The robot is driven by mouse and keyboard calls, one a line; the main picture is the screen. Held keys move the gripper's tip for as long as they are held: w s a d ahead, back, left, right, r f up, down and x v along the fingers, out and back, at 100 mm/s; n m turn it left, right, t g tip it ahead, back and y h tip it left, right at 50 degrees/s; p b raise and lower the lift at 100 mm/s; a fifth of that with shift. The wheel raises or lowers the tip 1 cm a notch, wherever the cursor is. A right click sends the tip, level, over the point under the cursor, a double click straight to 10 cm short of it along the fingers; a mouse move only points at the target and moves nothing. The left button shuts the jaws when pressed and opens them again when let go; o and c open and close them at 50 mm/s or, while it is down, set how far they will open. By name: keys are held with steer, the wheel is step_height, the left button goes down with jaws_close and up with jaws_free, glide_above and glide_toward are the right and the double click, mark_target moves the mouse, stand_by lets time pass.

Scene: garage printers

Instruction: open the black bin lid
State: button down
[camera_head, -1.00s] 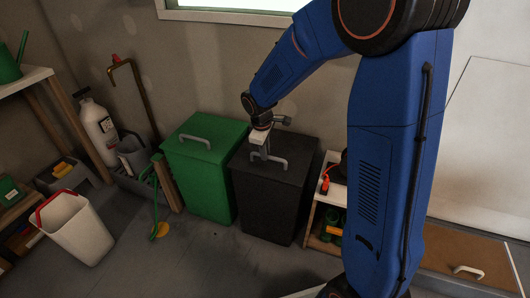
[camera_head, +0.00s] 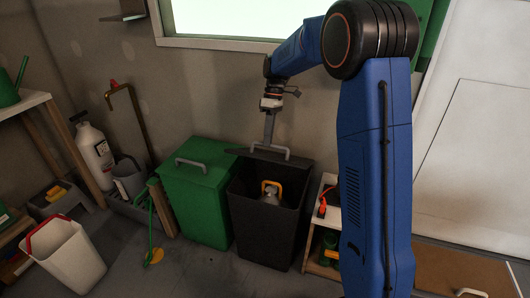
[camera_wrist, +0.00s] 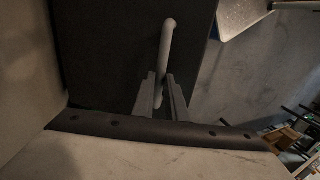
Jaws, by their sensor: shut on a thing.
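The black bin (camera_head: 267,225) stands to the right of the green bin. Its lid (camera_head: 240,152) is raised at the back, and the inside of the bin shows. A grey handle (camera_head: 270,150) is on the lid. My gripper (camera_head: 268,143) is at this handle, above the back of the bin. In the wrist view my gripper (camera_wrist: 161,100) has its two fingers closed around the light grey handle (camera_wrist: 167,45), with the dark lid (camera_wrist: 105,50) behind it. A grey thing with a yellow-orange handle (camera_head: 271,190) is inside the bin.
The green bin (camera_head: 196,195) with its lid shut stands close on the left. A low white shelf (camera_head: 325,235) with a red-orange item stands on the right. A white bucket (camera_head: 70,255) is on the floor at left. The wall and window (camera_head: 235,22) are behind. Floor in front is clear.

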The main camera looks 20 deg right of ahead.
steer(key=w+d+r, duration=0.3)
steer(key=w, duration=0.1)
steer(key=shift+w+d+r, duration=0.2)
stand_by(0.4)
steer(key=c, duration=1.8)
jaws_free()
steer(key=shift+w+d+f, duration=0.1)
steer(key=shift+w+f, duration=0.05)
steer(key=shift+f, duration=0.05)
steer(key=shift+o, duration=0.2)
steer(key=v, duration=0.7)
steer(key=shift+r, duration=0.45)
